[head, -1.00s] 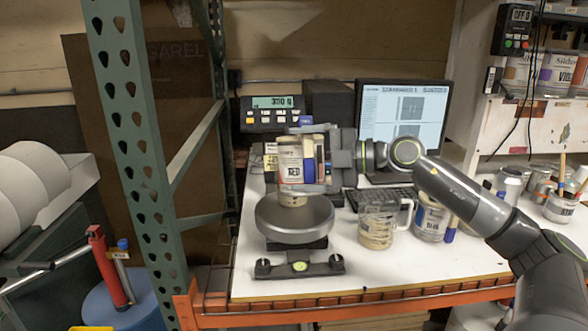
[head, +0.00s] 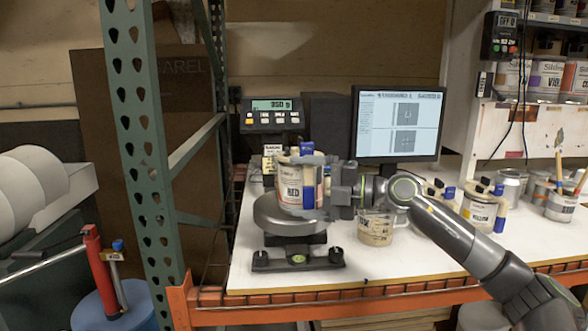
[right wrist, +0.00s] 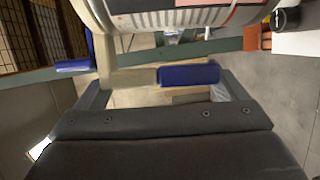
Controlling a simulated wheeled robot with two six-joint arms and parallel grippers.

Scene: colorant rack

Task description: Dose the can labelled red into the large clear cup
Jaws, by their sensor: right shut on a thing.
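The can labelled red (head: 290,190) is white with a dark-lettered label and blue and beige parts at its top. It is roughly upright at the scale pan (head: 268,222); I cannot tell whether it touches the pan. My right gripper (head: 316,187) comes from the right and is shut on this can. In the right wrist view the can (right wrist: 185,18) fills the top edge, with a beige bar and blue pieces below it. My left gripper is out of view.
The scale display (head: 272,104) reads about 350 g. A yellow-labelled can (head: 481,210) and another can (head: 437,190) stand right of my arm. A monitor (head: 400,122) is behind. A green rack post (head: 140,150) stands left of the table (head: 350,270).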

